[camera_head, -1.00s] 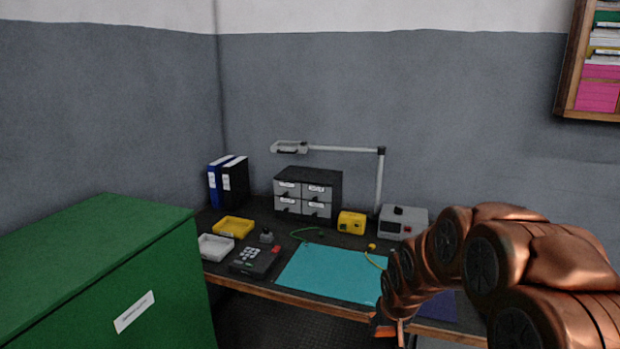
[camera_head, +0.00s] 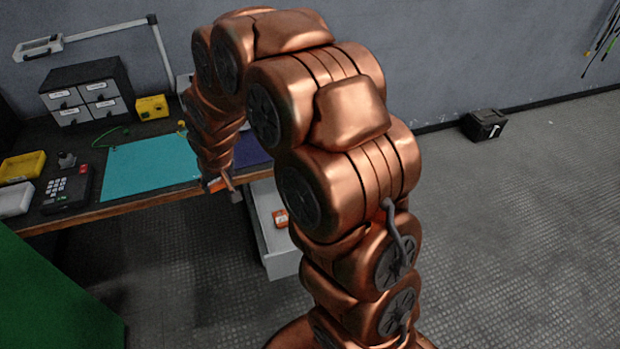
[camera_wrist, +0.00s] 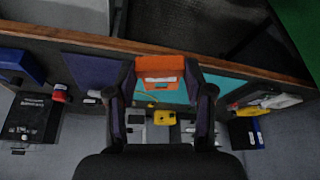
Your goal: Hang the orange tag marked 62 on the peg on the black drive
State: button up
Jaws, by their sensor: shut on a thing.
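My gripper (camera_head: 217,184) is near the front edge of the bench in the head view, partly hidden by my arm. In the wrist view my gripper (camera_wrist: 160,78) is shut on an orange tag (camera_wrist: 160,70), held between the two fingers. A pale strip crosses the tag, but I cannot read a number. A black box with white lettering (camera_wrist: 28,120) stands at the left of the wrist view. It may be the black drive, but I cannot make out a peg.
A teal mat (camera_head: 150,166) lies on the bench. An open drawer (camera_head: 272,240) below it holds another orange item (camera_head: 281,218). A green cabinet (camera_head: 50,300) stands at lower left. A black case (camera_head: 484,125) sits on the floor by the wall.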

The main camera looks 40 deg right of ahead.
jog(key=d+f+m+b, duration=0.1)
jog(key=d+f+b, duration=0.4)
jog(key=d+b, duration=0.3)
jog(key=d+f+m+b, duration=0.1)
jog(key=d+f+b, duration=0.55)
jog(key=d, duration=0.35)
jog(key=s+d+f+b, duration=0.4)
jog(key=d+b, duration=0.3)
jog(key=d, duration=0.2)
jog(key=s+d+f+m+h+b, duration=0.1)
jog(key=s+d+f+b, duration=0.3)
jog(key=d+b, duration=0.3)
jog(key=shift+s+d+f, duration=0.35)
jog(key=shift+d+f, duration=0.15)
jog(key=shift+d, duration=0.6)
jog(key=shift+f, duration=0.1)
jog(key=shift+f+b, duration=1.1)
jog(key=shift+f, duration=3.6)
jog(key=shift+f, duration=0.2)
jog(key=o, duration=0.8)
jog(key=shift+o, duration=0.2)
